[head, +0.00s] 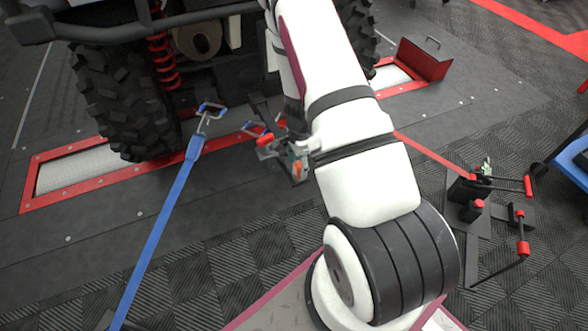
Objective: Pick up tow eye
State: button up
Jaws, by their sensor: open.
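I cannot make out the tow eye for certain. A blue strap (163,228) runs up from the lower left to a metal hook (206,116) near the vehicle's front wheel. A second blue and red hook or strap end (256,128) shows just left of my gripper. My gripper (270,148) is small and partly hidden behind my white arm, low in front of the vehicle. It looks open; I see nothing held in it. My arm covers part of the vehicle's front and the area behind the gripper.
A vehicle with knobby tyres (122,100) stands over red-framed rollers (75,168). A red flap (425,60) stands raised at the upper right. A black stand with red-tipped arms (470,212) is on the right floor, near a blue edge (572,158). Checkered floor lies between.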

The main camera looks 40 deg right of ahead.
jog(key=shift+f, duration=0.5)
grip_shut()
jog(key=shift+r, duration=0.1)
jog(key=shift+r, duration=0.1)
